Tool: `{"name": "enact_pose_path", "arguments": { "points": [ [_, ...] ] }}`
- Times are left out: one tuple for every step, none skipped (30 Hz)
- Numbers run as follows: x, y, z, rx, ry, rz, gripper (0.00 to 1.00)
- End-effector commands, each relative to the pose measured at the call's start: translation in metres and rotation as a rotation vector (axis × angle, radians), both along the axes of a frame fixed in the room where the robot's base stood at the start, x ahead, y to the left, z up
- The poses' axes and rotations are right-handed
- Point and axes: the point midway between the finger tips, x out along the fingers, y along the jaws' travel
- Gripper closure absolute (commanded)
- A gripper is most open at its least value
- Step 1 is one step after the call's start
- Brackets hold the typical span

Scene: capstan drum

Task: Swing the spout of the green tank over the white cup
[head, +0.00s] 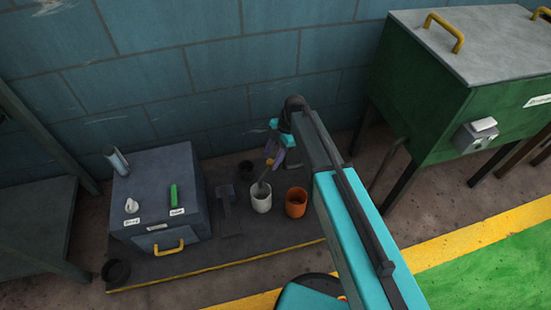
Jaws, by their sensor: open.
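The white cup (261,204) stands upright on the dark floor mat, left of an orange cup (296,208). The green tank (420,112), a large box on dark legs with a grey lid and yellow handles, stands at the right. I cannot clearly make out its spout; a thin grey bar slants down below its left side. My gripper (267,172) is open, pointing down close above the white cup, with no held object visible. One finger reaches toward the cup's rim; I cannot tell whether it touches.
A grey cabinet (158,158) with a green bar (173,195), a white knob (131,206) and a yellow handle (169,248) stands at the left. A dark post (227,203) and dark round pots (116,271) are near. My arm crosses the foreground; green floor (490,270) lies clear at right.

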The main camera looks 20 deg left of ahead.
Motion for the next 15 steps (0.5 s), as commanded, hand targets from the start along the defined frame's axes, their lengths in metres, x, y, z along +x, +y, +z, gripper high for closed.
{"name": "enact_pose_path", "arguments": {
  "points": [
    [-0.001, 0.000, 0.000, 0.000, 0.001, 0.000, 0.58],
    [-0.001, 0.000, 0.000, 0.000, 0.001, 0.000, 0.58],
    [-0.001, 0.000, 0.001, 0.000, 0.001, 0.000, 0.58],
    [-0.001, 0.000, 0.001, 0.001, 0.002, 0.000, 0.58],
    [0.000, 0.000, 0.002, 0.001, 0.002, 0.000, 0.58],
    [0.000, -0.001, 0.004, 0.001, 0.002, 0.000, 0.58],
    [0.001, -0.001, 0.006, 0.001, 0.002, 0.000, 0.58],
    [0.001, -0.002, 0.008, 0.001, 0.002, 0.000, 0.58],
    [0.002, -0.002, 0.011, 0.001, 0.002, 0.000, 0.58],
    [0.003, -0.003, 0.014, 0.001, 0.001, 0.000, 0.58],
    [0.004, -0.004, 0.017, 0.001, 0.000, 0.000, 0.58],
    [0.006, -0.005, 0.021, 0.001, 0.000, 0.000, 0.58],
    [0.007, -0.006, 0.025, 0.001, 0.000, 0.000, 0.58],
    [0.008, -0.007, 0.029, 0.001, 0.002, 0.000, 0.58],
    [0.009, -0.008, 0.034, 0.001, 0.002, 0.000, 0.58]
  ]
}}
